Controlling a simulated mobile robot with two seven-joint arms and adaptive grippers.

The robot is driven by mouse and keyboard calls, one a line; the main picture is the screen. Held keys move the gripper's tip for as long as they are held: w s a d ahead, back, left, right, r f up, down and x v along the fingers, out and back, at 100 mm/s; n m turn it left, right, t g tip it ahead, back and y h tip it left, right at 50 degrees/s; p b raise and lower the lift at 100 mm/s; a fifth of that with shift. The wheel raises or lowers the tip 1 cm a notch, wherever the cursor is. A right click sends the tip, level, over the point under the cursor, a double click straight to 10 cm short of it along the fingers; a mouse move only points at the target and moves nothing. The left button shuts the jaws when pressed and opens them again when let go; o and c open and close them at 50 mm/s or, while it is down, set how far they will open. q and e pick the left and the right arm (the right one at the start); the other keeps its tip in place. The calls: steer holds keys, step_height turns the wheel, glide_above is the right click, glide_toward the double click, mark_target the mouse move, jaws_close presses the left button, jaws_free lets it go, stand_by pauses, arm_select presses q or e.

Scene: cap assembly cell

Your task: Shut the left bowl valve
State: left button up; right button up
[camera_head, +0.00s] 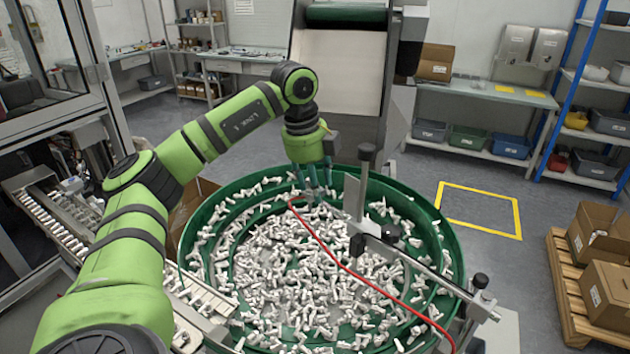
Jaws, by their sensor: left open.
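The green feeder bowl (452,240) fills the lower middle of the view and holds a heap of small white caps. A thin red hose (345,264) runs across it from the lower right to the far inner side. I cannot clearly make out the left bowl valve; it may be small or hidden near my gripper. My left arm reaches in from the left, over the bowl. My left gripper (313,186) points down with its fingers apart, above the far part of the bowl near the hose's upper end. I cannot tell whether it touches anything. My right gripper is out of view.
A metal bracket with an upright post (361,190) and a long rod (440,280) crosses the bowl's right side. A tall hopper chute (338,80) stands behind the bowl. A linear rail with caps (50,235) lies at left. Open floor with a yellow square (478,228) is at right, beside cartons (607,290).

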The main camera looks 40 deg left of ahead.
arm_select(q)
jaws_close()
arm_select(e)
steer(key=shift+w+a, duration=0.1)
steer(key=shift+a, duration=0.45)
arm_select(q)
steer(key=shift+s, duration=0.15)
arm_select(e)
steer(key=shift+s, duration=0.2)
arm_select(q)
steer(key=shift+s+a+m+g+h+p, duration=0.35)
steer(key=shift+a+m+p, duration=0.65)
steer(key=shift+m, duration=1.75)
steer(key=shift+s+a+m+g+h+p, duration=0.1)
steer(key=shift+a+m+g+h+p, duration=0.25)
steer(key=shift+m+p, duration=1.9)
steer(key=shift+s+a+m+g+h+p, duration=0.25)
steer(key=shift+a+m+g+p, duration=0.4)
steer(key=shift+m, duration=2.65)
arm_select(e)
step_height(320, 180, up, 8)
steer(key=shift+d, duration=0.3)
arm_select(q)
steer(key=shift+a, duration=0.15)
